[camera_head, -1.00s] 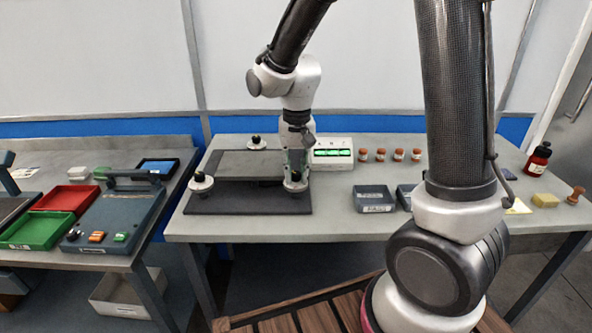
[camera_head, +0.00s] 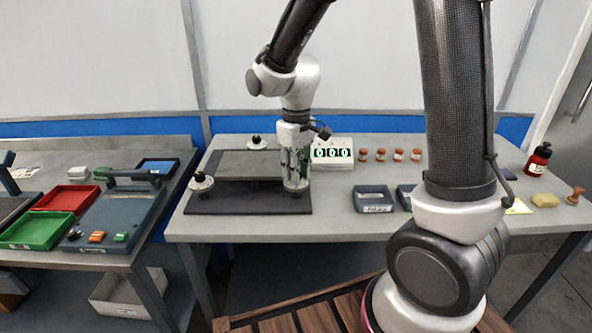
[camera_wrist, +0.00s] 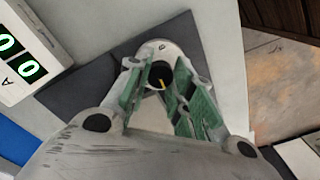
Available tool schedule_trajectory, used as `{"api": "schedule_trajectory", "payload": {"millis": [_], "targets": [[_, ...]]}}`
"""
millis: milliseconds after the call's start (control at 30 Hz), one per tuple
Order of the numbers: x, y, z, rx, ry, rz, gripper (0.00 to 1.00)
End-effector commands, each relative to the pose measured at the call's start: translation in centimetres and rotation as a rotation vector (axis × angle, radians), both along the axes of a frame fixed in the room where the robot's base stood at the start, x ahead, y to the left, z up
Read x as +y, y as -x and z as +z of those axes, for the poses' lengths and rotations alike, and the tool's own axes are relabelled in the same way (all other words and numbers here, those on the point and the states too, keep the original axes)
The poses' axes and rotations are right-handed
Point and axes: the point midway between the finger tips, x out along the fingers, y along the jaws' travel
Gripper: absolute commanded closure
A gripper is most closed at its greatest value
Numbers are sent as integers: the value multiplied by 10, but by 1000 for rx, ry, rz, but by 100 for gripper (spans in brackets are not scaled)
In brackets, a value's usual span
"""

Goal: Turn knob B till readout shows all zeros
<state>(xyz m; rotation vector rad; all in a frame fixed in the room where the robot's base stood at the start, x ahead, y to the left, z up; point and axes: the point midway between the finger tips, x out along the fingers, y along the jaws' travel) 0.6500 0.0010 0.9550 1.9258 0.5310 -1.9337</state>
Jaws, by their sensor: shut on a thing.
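The white readout box (camera_head: 333,153) stands at the back of the bench, and its three green digits look like 0 0 0. It also shows in part in the wrist view (camera_wrist: 27,45), with two zeros and a letter A visible. My gripper (camera_head: 296,189) points down over the front right corner of the dark plate (camera_head: 235,203). In the wrist view its green-sided fingers are shut on a black knob (camera_wrist: 161,74) with a yellow pointer line, on a pale round dial. Two other knobs stand at the back (camera_head: 256,141) and front left (camera_head: 201,181).
Several small brown-capped jars (camera_head: 381,155) stand right of the readout. Grey bins (camera_head: 374,199) lie in front of them. A red bottle (camera_head: 538,160) is at the far right. A second bench with a green tray (camera_head: 35,231) and a red tray (camera_head: 66,198) stands left.

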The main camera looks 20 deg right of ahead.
Motion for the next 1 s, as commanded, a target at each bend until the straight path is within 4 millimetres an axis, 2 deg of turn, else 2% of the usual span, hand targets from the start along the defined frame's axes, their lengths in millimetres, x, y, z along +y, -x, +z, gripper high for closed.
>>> {"api": "schedule_trajectory", "payload": {"millis": [633,667,767,1000], "targets": [[0,-1,1,-4,-1,50,100],[0,-1,1,-4,-1,50,74],[0,-1,1,-3,0,50,55],[0,0,0,-2,0,49,54]]}}
